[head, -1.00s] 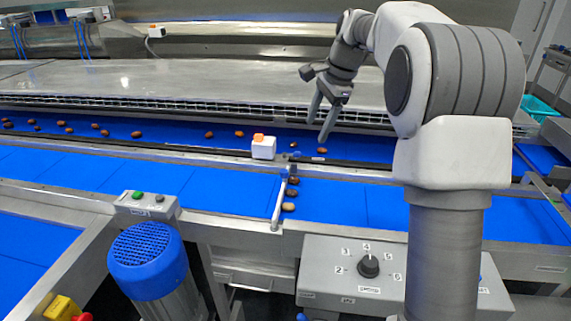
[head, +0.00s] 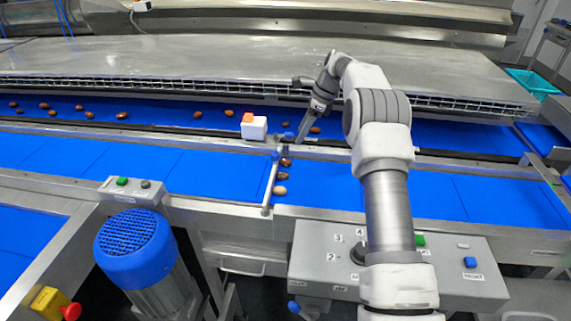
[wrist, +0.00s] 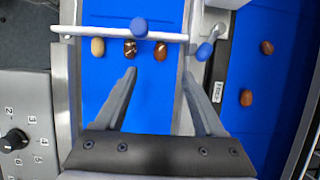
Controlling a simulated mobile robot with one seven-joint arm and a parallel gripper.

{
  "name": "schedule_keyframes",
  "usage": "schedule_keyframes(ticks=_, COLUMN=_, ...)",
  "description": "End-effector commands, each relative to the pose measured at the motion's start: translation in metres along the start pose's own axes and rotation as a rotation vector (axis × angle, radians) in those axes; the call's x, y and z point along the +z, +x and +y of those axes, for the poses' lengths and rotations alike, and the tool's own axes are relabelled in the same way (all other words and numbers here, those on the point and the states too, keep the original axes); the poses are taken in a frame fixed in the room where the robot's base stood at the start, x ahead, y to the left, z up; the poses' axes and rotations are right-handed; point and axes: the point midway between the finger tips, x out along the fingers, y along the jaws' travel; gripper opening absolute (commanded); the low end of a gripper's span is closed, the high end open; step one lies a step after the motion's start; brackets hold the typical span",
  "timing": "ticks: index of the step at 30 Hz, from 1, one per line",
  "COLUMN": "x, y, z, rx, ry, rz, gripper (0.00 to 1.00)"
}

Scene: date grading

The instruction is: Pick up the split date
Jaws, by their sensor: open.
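The split date (wrist: 130,48) is dark with pale streaks on its skin. In the wrist view it is the middle of three dates lying against the bar on the blue belt; in the head view it is a small dark shape (head: 281,176). A smooth brown date (wrist: 160,51) lies on one side and a pale tan date (wrist: 97,46) on the other. My gripper (wrist: 160,73) is open and empty. Its left fingertip is just below the split date in the wrist view, its right one beyond the brown date. In the head view my gripper (head: 300,141) is near the bar's far end.
A metal bar (head: 270,185) crosses the near belt beside the dates. A white box with an orange top (head: 254,128) stands on the rail to the left. More dates lie on the far belt (head: 160,112). The near belt to the right (head: 400,192) is clear.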

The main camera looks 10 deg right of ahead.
Motion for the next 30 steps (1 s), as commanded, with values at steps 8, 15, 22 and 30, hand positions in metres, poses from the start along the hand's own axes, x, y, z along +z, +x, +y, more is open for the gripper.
schedule_keyframes(ticks=8, x=-0.001, y=0.057, z=0.0, rx=0.002, ry=0.0, rz=0.001, gripper=0.71)
schedule_keyframes(ticks=15, x=0.0, y=0.073, z=0.0, rx=-0.001, ry=-0.001, rz=0.0, gripper=0.71)
schedule_keyframes(ticks=22, x=-0.002, y=0.098, z=-0.001, rx=0.002, ry=-0.001, rz=0.0, gripper=0.71)
schedule_keyframes(ticks=30, x=-0.003, y=0.123, z=-0.002, rx=-0.002, ry=-0.002, rz=0.001, gripper=0.71)
